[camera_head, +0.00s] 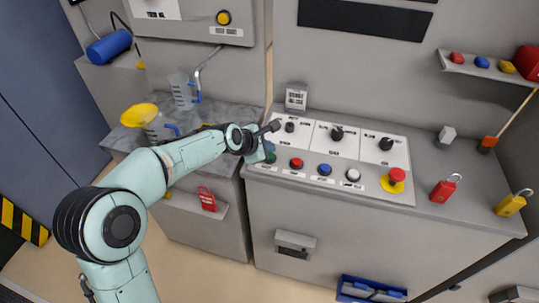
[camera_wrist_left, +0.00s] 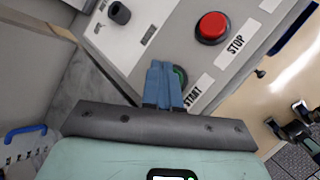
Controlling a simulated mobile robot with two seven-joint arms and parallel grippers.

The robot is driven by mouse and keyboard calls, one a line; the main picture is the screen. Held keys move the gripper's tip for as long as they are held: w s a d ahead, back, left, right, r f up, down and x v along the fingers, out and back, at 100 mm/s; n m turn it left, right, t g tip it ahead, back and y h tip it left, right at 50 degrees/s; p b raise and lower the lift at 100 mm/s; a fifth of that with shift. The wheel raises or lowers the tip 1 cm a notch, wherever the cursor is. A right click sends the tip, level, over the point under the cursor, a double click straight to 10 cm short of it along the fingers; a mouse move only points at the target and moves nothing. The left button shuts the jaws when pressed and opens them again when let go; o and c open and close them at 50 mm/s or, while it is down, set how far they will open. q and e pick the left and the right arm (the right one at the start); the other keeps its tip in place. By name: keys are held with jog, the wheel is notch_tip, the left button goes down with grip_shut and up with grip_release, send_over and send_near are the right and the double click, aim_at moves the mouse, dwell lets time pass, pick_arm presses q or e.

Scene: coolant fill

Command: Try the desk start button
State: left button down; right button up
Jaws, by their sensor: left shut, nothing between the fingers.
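The green start button (camera_wrist_left: 180,77) sits on the sloped desk panel beside the START label (camera_wrist_left: 192,92), partly hidden behind my left fingers. In the head view it shows as a dark green spot (camera_head: 270,157) at the panel's left end. My left gripper (camera_wrist_left: 162,70) is shut and empty, its blue fingertips at the button; I cannot tell whether they touch it. In the head view my left gripper (camera_head: 267,151) is over the panel's left end. The red stop button (camera_wrist_left: 212,27) is next to it, also in the head view (camera_head: 296,163). My right gripper is not in view.
The panel also has a blue button (camera_head: 324,169), a white button (camera_head: 353,175), a red emergency button on yellow (camera_head: 396,178) and black knobs (camera_head: 337,132). Red (camera_head: 445,188) and yellow (camera_head: 511,204) padlocks lie right. Jugs (camera_head: 182,92) stand on the left counter.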

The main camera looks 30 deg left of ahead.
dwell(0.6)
pick_arm(q)
jog(key=shift+f, duration=0.45)
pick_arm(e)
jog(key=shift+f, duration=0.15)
pick_arm(q)
jog(key=shift+f+b, duration=0.45)
jog(key=shift+f, duration=0.1)
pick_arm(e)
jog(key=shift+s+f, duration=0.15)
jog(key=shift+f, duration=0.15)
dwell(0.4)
pick_arm(q)
jog(key=shift+r+p, duration=0.95)
jog(key=shift+r, duration=0.05)
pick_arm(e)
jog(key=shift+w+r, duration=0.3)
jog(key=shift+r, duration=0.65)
pick_arm(q)
jog(key=shift+r+p, duration=0.45)
jog(key=shift+r, duration=0.05)
notch_tip(320, 180, up, 4)
jog(key=p, duration=0.3)
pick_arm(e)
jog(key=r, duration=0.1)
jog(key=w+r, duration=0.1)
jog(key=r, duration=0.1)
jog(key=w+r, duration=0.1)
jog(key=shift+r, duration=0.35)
